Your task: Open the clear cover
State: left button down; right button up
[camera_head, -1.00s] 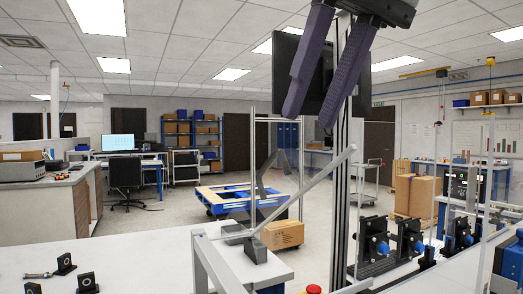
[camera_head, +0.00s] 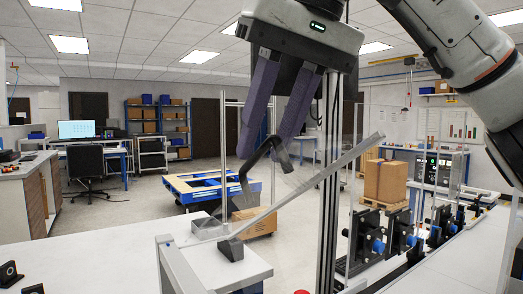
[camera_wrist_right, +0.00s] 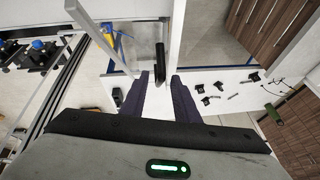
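The clear cover is a see-through panel edged by a slanting grey bar (camera_head: 325,176); the panel itself is hard to make out. My right gripper (camera_head: 268,145) comes from above with two purple fingers spread apart. Its fingertips are at the handle's upper end. In the wrist view the handle's near end appears between the open fingertips (camera_wrist_right: 161,78); contact cannot be told. My left gripper is not in view.
A grey upright post (camera_head: 328,220) stands behind the cover's bar. Black fixtures with blue parts (camera_head: 367,240) sit to the right. A white table (camera_head: 110,270) lies in front at left, with small black brackets (camera_head: 10,274). A cardboard box (camera_head: 254,220) is beyond.

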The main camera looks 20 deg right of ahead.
jog(key=shift+x, duration=1.1)
grip_shut()
jog(key=shift+w+a+r+g, duration=0.3)
jog(key=shift+w+r+g, duration=0.2)
jog(key=shift+w+r, duration=1)
jog(key=shift+w, duration=0.1)
